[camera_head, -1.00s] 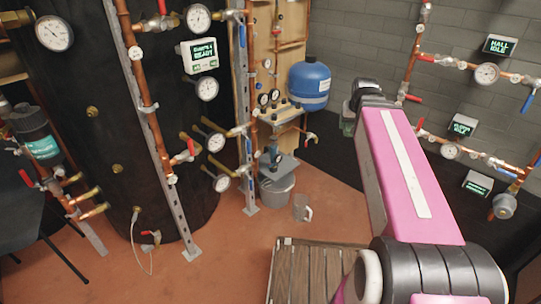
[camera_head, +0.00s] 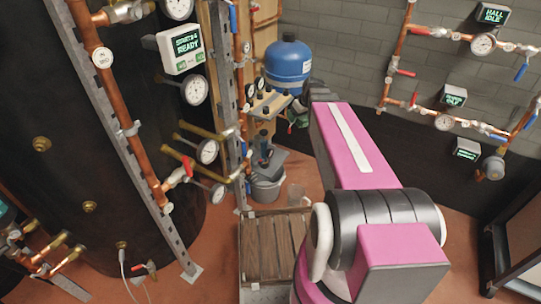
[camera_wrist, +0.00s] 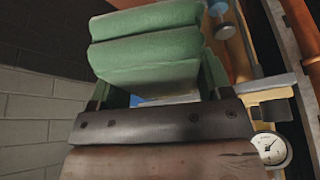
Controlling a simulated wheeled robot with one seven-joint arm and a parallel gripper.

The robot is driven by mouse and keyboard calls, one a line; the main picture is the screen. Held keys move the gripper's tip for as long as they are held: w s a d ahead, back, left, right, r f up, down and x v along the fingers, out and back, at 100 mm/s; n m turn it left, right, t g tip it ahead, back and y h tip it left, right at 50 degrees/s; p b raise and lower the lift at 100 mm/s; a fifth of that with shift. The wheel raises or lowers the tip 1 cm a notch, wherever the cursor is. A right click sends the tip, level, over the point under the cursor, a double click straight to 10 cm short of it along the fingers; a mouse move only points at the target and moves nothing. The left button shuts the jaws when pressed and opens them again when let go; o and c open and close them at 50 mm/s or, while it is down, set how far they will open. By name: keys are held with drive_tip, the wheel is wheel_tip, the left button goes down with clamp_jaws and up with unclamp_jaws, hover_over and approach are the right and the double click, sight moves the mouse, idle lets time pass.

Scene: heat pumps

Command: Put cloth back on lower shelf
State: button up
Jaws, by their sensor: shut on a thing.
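The green folded cloth (camera_wrist: 148,50) fills the upper middle of the wrist view. My gripper (camera_wrist: 155,88) is shut on it, with a dark finger on either side of it. In the head view my pink arm hides most of the gripper, and only a bit of green cloth (camera_head: 301,120) shows beside the arm's far end. The shelf stand is just left of that end: its upper shelf (camera_head: 270,104) carries valves, and its lower shelf (camera_head: 287,164) has a dark device on it. The gap between cloth and stand cannot be judged.
A blue tank (camera_head: 288,65) stands above the stand. A slatted wooden pallet (camera_head: 268,245) lies in front. Copper pipes with gauges (camera_head: 207,151) rise at left.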

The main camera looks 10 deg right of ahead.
drive_tip(key=w+d+f+n+y, duration=0.1)
drive_tip(key=d+f+n, duration=0.1)
drive_tip(key=f, duration=1)
drive_tip(key=w+d+f+n+g+y, duration=0.1)
drive_tip(key=d+f+n, duration=0.2)
drive_tip(key=f, duration=0.9)
drive_tip(key=shift+d+n+g, duration=0.15)
drive_tip(key=shift+n+g, duration=0.15)
drive_tip(key=shift+n, duration=0.3)
drive_tip(key=w+a, duration=0.3)
drive_tip(key=a, duration=0.2)
drive_tip(key=w+a+f, duration=0.1)
drive_tip(key=w+a, duration=0.3)
drive_tip(key=a, duration=0.1)
drive_tip(key=w+a+f, duration=0.1)
drive_tip(key=w+a, duration=0.3)
drive_tip(key=a, duration=0.2)
drive_tip(key=shift+w, duration=0.25)
drive_tip(key=shift+a+f, duration=0.1)
drive_tip(key=shift+f, duration=2.2)
drive_tip(key=shift+f, duration=0.6)
